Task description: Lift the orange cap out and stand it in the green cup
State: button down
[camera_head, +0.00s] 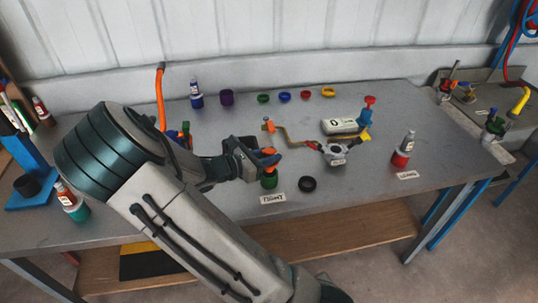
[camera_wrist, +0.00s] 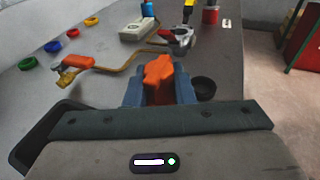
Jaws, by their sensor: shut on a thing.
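The orange cap (camera_wrist: 160,72) is between the two blue-grey fingertips of my gripper (camera_wrist: 160,92) in the wrist view, and the fingers are shut on it. In the head view the orange cap (camera_head: 269,151) shows at the tips of my gripper (camera_head: 264,160). The green cup (camera_head: 269,182) stands on the grey bench directly below the gripper in that picture, behind a small white label. Whether the cap's lower end touches or enters the cup cannot be told. The cup is hidden in the wrist view.
A black ring (camera_head: 307,184) lies right of the green cup. Beyond it stand a metal fitting with a brass pipe (camera_head: 290,139), a white box (camera_head: 340,126) and a red-filled bottle (camera_head: 402,150). Several coloured rings line the back. The bench's right front is mostly clear.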

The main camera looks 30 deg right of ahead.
jog(key=shift+f+b, duration=1.3)
jog(key=shift+f, duration=0.95)
jog(key=c, duration=1.1)
grip_release()
jog(key=shift+c, duration=0.2)
jog(key=v, duration=1.3)
jog(key=shift+a+b, duration=0.35)
jog(key=shift+a, duration=0.05)
jog(key=shift+s+r, duration=0.1)
